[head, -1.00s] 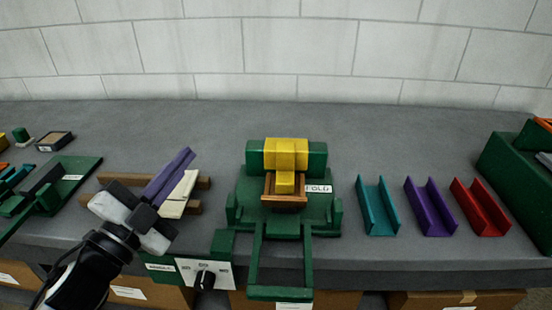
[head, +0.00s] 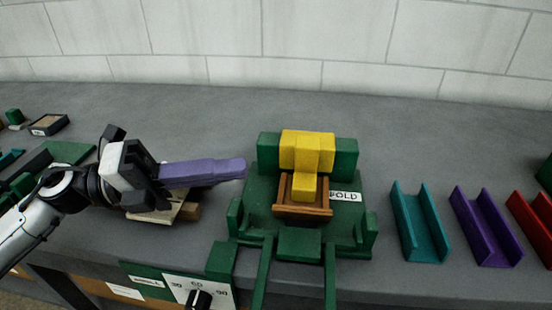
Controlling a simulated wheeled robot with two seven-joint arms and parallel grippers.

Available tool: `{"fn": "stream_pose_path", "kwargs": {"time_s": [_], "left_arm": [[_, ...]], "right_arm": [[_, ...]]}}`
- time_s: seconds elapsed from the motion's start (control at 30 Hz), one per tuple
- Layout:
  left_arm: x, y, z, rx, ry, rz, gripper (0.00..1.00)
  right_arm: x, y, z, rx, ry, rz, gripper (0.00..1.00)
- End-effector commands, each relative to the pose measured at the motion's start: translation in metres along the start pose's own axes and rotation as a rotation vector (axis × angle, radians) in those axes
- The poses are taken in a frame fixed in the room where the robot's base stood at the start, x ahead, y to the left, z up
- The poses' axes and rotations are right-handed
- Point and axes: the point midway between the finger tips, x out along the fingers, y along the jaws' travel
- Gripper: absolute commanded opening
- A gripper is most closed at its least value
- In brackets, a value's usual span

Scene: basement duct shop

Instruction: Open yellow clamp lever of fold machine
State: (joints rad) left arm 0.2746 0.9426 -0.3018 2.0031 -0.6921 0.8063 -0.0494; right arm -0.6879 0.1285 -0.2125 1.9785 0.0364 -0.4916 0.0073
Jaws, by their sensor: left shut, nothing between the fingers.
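The green fold machine (head: 257,190) stands on the bench at centre, with a FOLD label on its right. Its yellow clamp lever (head: 306,152) sits across the top, with a middle arm hanging down over a wooden tray-like piece (head: 302,212). My left gripper (head: 240,167) reaches in from the left. Its long purple fingers are shut together and empty, pointing right. Their tips are just left of the machine's green back block, apart from the yellow lever.
Teal (head: 420,225), purple (head: 486,230) and red (head: 533,218) channels lie to the right. A cream piece (head: 158,216) on wooden blocks lies below my left gripper. A dial panel (head: 188,290) is at the front edge. The bench behind the machine is clear.

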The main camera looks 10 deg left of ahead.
Motion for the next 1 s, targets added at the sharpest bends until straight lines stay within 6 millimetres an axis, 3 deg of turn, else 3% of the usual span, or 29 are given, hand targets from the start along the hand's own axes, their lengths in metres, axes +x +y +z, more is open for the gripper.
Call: {"fn": "stream_pose_path", "kwargs": {"time_s": [0.53,0.7,1.0], "left_arm": [[0.086,-0.004,0.001,0.000,-0.001,-0.005,0.00],[0.097,-0.002,0.001,0.000,-0.001,-0.003,0.00],[0.098,-0.001,0.000,-0.001,-0.002,-0.002,0.00]], "right_arm": [[-0.014,0.007,-0.006,0.013,-0.010,0.015,1.00],[-0.015,0.008,-0.008,0.014,-0.004,0.017,1.00],[-0.015,0.008,-0.008,0.012,-0.005,0.016,1.00]]}}
